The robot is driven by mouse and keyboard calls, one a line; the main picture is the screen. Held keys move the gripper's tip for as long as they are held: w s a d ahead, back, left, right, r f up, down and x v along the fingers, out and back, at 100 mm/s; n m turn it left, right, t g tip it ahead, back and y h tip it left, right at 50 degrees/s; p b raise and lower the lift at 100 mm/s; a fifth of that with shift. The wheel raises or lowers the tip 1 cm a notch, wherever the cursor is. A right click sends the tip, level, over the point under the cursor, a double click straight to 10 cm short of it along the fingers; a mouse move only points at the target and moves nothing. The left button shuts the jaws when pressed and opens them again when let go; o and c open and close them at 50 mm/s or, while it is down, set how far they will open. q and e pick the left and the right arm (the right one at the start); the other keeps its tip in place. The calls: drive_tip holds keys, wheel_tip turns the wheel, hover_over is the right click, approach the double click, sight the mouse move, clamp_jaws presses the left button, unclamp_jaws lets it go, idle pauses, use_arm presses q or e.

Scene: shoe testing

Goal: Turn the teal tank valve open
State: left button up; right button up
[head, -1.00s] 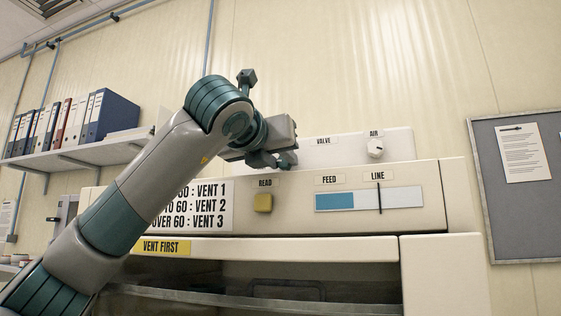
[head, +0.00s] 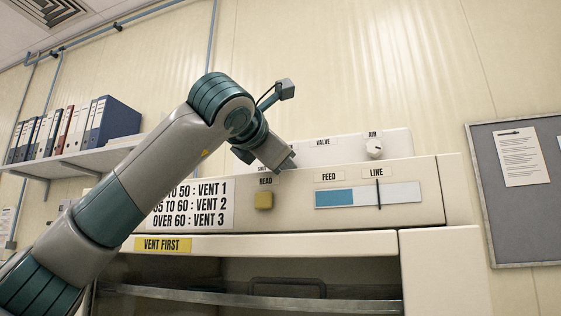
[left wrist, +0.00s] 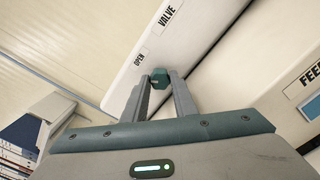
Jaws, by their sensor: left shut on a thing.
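The teal valve knob (left wrist: 159,78) shows in the left wrist view between my fingertips, on the white panel (left wrist: 135,65). The panel carries a VALVE label (left wrist: 167,14) and an OPEN label (left wrist: 140,56) close to the knob. My left gripper (left wrist: 160,84) is shut on the knob, with one finger on each side. In the head view my left gripper (head: 288,163) is at the panel, left of and below the VALVE label (head: 322,142); the knob is hidden there behind it. My right gripper is in neither view.
A white AIR knob (head: 374,149) is on the panel's right. Below are a yellow READ button (head: 263,200) and a FEED gauge (head: 368,196) with a black line marker. A shelf with binders (head: 112,120) is at the left, a noticeboard (head: 520,230) at the right.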

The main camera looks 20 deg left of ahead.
use_arm(q)
drive_tip(key=m, duration=0.6)
idle(0.6)
drive_tip(key=o, duration=1)
drive_tip(key=shift+o, duration=0.2)
drive_tip(key=shift+s, duration=0.1)
